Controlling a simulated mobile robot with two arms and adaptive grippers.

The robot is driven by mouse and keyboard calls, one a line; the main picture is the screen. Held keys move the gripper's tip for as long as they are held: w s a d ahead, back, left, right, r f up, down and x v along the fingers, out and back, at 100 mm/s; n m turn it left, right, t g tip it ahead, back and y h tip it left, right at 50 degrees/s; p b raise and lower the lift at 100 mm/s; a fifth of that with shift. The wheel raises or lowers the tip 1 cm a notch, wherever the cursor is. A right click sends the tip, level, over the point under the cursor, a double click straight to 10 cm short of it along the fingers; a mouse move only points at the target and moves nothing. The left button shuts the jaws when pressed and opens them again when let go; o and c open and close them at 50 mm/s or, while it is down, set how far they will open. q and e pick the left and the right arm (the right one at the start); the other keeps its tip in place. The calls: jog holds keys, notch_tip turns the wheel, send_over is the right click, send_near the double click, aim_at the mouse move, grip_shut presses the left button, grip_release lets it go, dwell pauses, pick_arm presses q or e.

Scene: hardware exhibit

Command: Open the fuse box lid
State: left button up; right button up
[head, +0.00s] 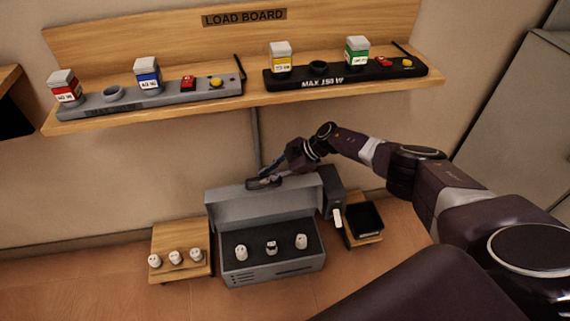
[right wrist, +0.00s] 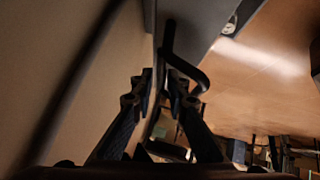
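The grey fuse box (head: 272,268) stands on the floor below the load board. Its lid (head: 262,205) is raised, standing up at the back, and the dark interior shows. My right gripper (head: 262,182) is at the lid's upper edge, beside a dark handle. In the right wrist view, my right gripper's fingers (right wrist: 158,85) are apart with a narrow gap between them. The curved black handle (right wrist: 190,72) lies close to the fingertips, partly behind the right finger; whether it touches is unclear. My left gripper is not in view.
Several white fuses sit in the box and on a low wooden stand (head: 180,236) to its left. A black tray (head: 366,218) is to its right. The wooden load board shelf (head: 255,98) with coloured parts juts out above. The wall is close behind.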

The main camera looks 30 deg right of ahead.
jog(key=v, duration=0.9)
